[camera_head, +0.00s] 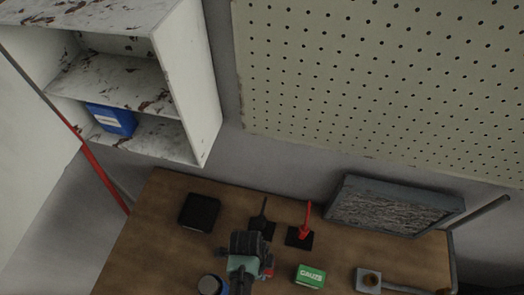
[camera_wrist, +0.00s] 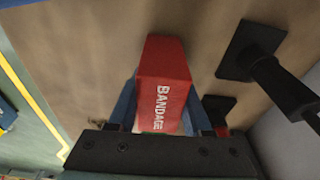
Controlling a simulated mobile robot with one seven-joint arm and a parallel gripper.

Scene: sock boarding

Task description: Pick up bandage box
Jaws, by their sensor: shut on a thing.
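The bandage box (camera_wrist: 165,85) is red with white "BANDAGE" lettering and fills the middle of the wrist view. My gripper (camera_wrist: 167,112) is shut on it, with one blue finger on each side of the box. In the head view my gripper (camera_head: 243,277) is over the front part of the table, and only a small red bit of the box (camera_head: 267,272) shows beside it. The frames do not clearly show whether the box is touching the table.
On the wooden table (camera_head: 150,235) are a black tray (camera_head: 199,212), black (camera_head: 262,222) and red (camera_head: 301,231) upright items on dark bases, a green gauze box (camera_head: 310,276) and a grey framed panel (camera_head: 393,207). A shelf (camera_head: 185,130) with a blue box (camera_head: 111,119) hangs behind, left.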

